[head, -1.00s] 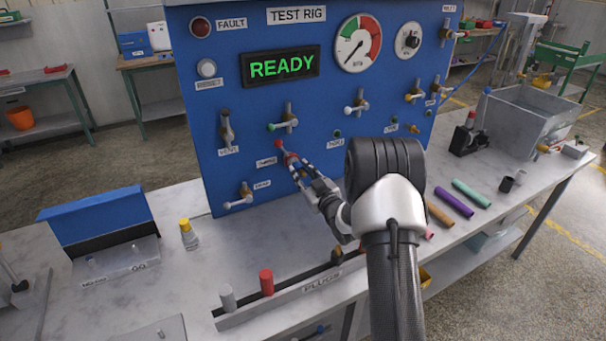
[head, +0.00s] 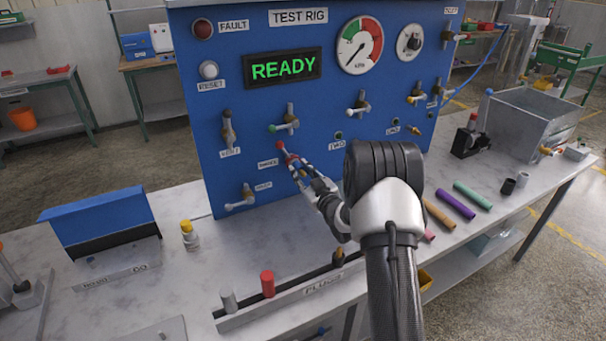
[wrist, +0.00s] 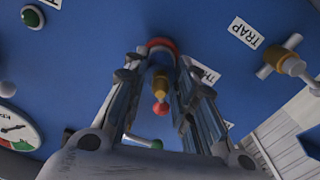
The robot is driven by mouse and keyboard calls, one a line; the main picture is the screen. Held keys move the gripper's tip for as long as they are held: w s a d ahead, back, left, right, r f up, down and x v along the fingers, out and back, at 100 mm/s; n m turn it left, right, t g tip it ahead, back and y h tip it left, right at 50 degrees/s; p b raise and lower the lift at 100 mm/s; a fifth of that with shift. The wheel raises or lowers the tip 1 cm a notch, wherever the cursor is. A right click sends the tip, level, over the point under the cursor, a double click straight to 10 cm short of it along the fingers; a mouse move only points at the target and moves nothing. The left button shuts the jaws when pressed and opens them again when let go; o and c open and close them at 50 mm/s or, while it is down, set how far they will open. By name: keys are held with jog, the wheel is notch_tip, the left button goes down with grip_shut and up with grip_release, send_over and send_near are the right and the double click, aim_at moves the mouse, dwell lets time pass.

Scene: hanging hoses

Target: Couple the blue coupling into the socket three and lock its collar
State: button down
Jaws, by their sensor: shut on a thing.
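My gripper (head: 291,162) reaches up to the blue test rig panel, beside a small label that I take for THREE (head: 268,163). In the wrist view its fingers (wrist: 161,57) close around a round red-ringed fitting (wrist: 162,43) at the panel. A brass valve with a red ball-ended lever (wrist: 160,108) shows between the fingers; its red end also shows in the head view (head: 281,146). I cannot make out a blue coupling; it may be hidden by the fingers or blend into the blue panel. The socket mouth and collar state cannot be told.
A valve (wrist: 285,64) by the TRAP label (wrist: 245,32) projects close by. A plug rack (head: 300,296) with a red plug (head: 267,283) lies in front. The display (head: 282,67) reads READY.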

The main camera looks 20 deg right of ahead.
jog(key=shift+w+r, duration=0.1)
dwell(0.3)
jog(key=c, duration=1.2)
grip_release()
jog(key=s, duration=1.2)
jog(key=shift+d, duration=0.15)
